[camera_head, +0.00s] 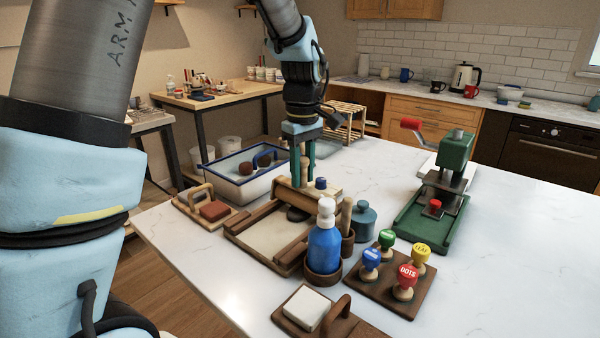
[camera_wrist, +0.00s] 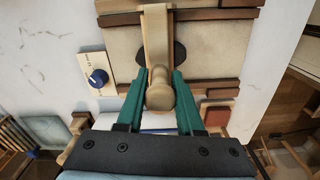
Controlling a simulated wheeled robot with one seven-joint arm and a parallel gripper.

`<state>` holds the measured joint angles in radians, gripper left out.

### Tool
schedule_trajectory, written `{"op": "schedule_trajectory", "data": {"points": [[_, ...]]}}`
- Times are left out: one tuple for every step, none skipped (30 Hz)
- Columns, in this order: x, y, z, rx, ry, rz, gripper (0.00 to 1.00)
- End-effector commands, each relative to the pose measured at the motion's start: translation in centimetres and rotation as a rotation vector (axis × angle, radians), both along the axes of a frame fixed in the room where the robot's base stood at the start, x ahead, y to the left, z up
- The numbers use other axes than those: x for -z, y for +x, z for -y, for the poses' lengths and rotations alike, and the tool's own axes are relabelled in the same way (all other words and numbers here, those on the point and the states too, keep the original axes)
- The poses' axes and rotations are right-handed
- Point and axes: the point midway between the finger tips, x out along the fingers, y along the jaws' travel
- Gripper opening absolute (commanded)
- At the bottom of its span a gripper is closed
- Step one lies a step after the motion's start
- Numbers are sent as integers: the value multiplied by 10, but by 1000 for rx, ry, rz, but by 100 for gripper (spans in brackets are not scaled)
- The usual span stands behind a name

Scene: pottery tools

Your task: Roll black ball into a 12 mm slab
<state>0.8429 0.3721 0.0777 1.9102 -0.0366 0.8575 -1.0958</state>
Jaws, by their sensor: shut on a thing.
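A wooden roller (camera_head: 307,197) lies across the pale rolling board (camera_head: 262,236), which has brown wooden rails. My gripper (camera_head: 302,178) points down and is shut on the roller's near-end knob in the wrist view (camera_wrist: 160,92). The black clay ball (camera_head: 296,214) sits under the roller on the board's surface, mostly covered by it. In the wrist view, dark clay (camera_wrist: 180,54) shows on both sides of the roller's bar. I cannot tell the clay's thickness. A small blue dial (camera_wrist: 97,77) on a pale plate stands beside the board.
A blue bottle (camera_head: 324,245) and a teal jar (camera_head: 364,221) stand close to the board. Stamps (camera_head: 404,280) on a wooden block and a green press (camera_head: 449,180) are to the right. A blue-rimmed tub (camera_head: 243,176) holding dark lumps stands behind left.

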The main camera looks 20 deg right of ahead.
Motion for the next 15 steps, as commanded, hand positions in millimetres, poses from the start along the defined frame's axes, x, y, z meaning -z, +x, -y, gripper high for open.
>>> {"op": "schedule_trajectory", "data": {"points": [[4, -1, -2, 0, 6, -6, 0], [5, -1, -2, 0, 7, -6, 0], [5, -1, -2, 0, 7, -6, 0], [5, -2, -2, 0, 7, -6, 0], [5, -2, -2, 0, 8, -6, 0], [5, -2, -2, 0, 8, -7, 0], [4, -2, -2, 0, 8, -7, 0], [3, -2, -3, 0, 9, -8, 0], [1, -2, -3, 0, 9, -8, 0], [-1, -2, -3, 0, 9, -8, 0], [-3, -2, -2, 0, 9, -8, 0], [-7, -2, -2, 0, 8, -7, 0], [-11, -2, -2, 0, 7, -7, 0], [-14, -2, -2, 0, 7, -6, 0], [-19, -1, -2, 0, 6, -6, 0]]}}
